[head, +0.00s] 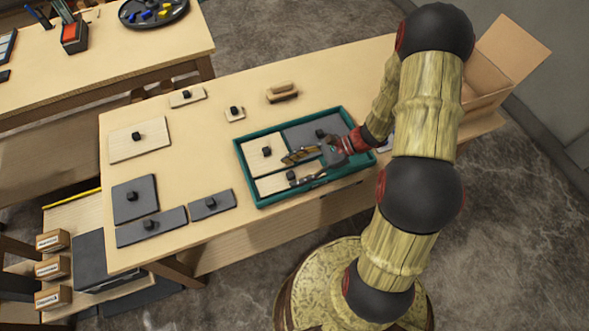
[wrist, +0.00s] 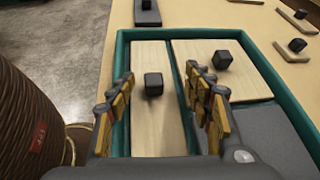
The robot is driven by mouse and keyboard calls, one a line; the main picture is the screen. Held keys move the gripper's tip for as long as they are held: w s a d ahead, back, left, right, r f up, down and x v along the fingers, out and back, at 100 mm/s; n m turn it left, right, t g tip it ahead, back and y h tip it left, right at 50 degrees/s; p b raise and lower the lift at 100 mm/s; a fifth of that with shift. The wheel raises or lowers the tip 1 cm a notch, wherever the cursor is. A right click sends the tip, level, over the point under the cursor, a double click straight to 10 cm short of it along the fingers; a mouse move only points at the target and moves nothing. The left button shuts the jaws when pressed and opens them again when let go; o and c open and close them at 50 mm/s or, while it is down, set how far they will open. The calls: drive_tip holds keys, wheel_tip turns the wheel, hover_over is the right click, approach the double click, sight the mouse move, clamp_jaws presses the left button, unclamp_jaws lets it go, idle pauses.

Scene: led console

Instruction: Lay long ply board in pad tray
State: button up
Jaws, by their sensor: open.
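The long ply board (wrist: 150,125) lies in the near strip of the green pad tray (head: 241,158), along its wall, and looks flat. Its dark knob (wrist: 153,84) stands upright. In the head view the board (head: 270,184) is partly hidden by my gripper (head: 289,172). My gripper is open, with its fingers to either side of the knob and a visible gap to each. Another ply board (wrist: 240,83) with a knob lies beside it in the tray. A grey board (head: 301,133) fills the tray's far right part.
Loose on the table are a large ply board (head: 125,149), small ply boards (head: 180,100) and several grey boards (head: 128,207). A wooden block-like item (head: 282,92) lies behind the tray. An open cardboard box (head: 487,88) stands at right. Bare tabletop lies left of the tray.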

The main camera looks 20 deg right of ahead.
drive_tip(key=shift+r, duration=0.15)
drive_tip(key=p+v, duration=0.3)
drive_tip(key=v, duration=0.8)
drive_tip(key=shift+d+r, duration=0.1)
drive_tip(key=shift+d, duration=0.2)
drive_tip(key=s+a+r+n+t+h, duration=0.1)
drive_tip(key=s+a+r+n+h, duration=0.2)
drive_tip(key=r+n, duration=0.3)
drive_tip(key=s+a+r+n+t+h, duration=0.1)
drive_tip(key=s+a+r+n+h, duration=0.2)
drive_tip(key=r, duration=1)
drive_tip(key=s+a+r+n+t+h, duration=0.1)
drive_tip(key=s+a+r+n+h, duration=0.3)
drive_tip(key=r+n, duration=0.5)
drive_tip(key=shift+s+r+n+h, duration=0.25)
drive_tip(key=shift+s+n+h, duration=0.05)
drive_tip(key=shift+s+h, duration=0.8)
drive_tip(key=shift+a, duration=0.1)
